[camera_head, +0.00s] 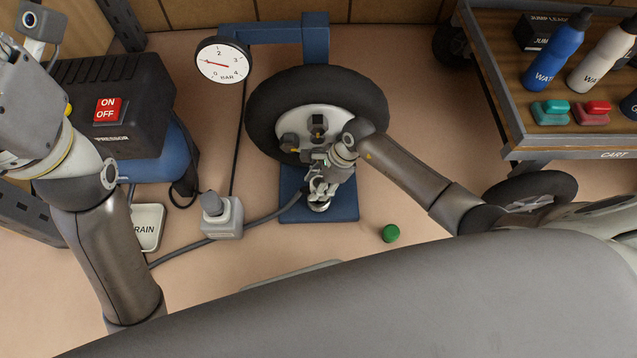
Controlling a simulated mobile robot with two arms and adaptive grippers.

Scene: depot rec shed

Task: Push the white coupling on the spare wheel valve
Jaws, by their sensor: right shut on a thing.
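The spare wheel (266,97) is a black tyre with a pale hub, held on a blue stand. My right gripper (319,194) is in front of the wheel's lower edge, over the stand's blue foot. It is shut on a small pale piece at the end of the grey hose (272,215), which looks like the white coupling (319,207); the fingers cover most of it. I cannot make out the valve, so I cannot tell whether the coupling touches it. My left arm is at the left; its fingers do not show.
A green cap (391,233) lies on the floor. A grey box (222,217), a round gauge (224,62), a compressor (108,75) with a red switch and a DRAIN plate (148,228) are left. A cart (520,140) with bottles stands right.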

